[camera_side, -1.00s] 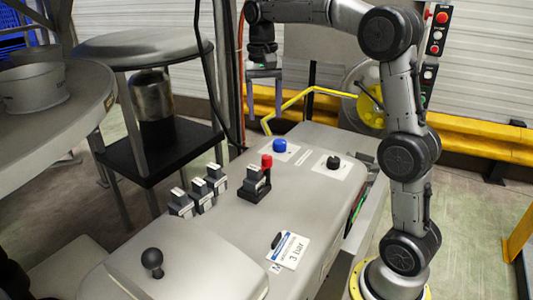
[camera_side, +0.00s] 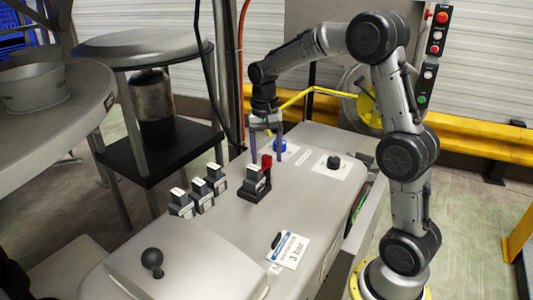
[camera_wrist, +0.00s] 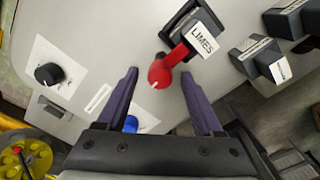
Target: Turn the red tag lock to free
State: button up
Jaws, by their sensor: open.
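The red tag lock (camera_side: 267,161) has a round red head and a red arm beside the dark switch block (camera_side: 254,185) on the grey machine top. In the wrist view the red tag lock (camera_wrist: 161,74) reaches from its head to the block labelled LIMES (camera_wrist: 202,38). My gripper (camera_side: 266,157) is open, pointing down over the tag lock. In the wrist view the purple fingers of my gripper (camera_wrist: 160,75) lie either side of the red head, with visible gaps. Nothing is held. I cannot tell whether the fingertips are level with the head.
Several similar switch blocks (camera_side: 199,195) stand to the left. A blue button (camera_side: 280,146) is just behind my gripper, and a black knob (camera_side: 333,162) sits to the right. A black ball handle (camera_side: 152,260) and a 3 bar label (camera_side: 290,250) are nearer the front.

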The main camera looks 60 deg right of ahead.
grip_shut()
dwell(0.3)
jog(key=shift+n, duration=0.3)
jog(key=n, duration=0.3)
jog(key=shift+n, duration=0.4)
jog(key=n, duration=0.4)
jog(key=shift+n, duration=0.3)
jog(key=n, duration=0.4)
jog(key=shift+r+t, duration=0.1)
jog(key=shift+t, duration=0.2)
jog(key=shift+n, duration=2.4)
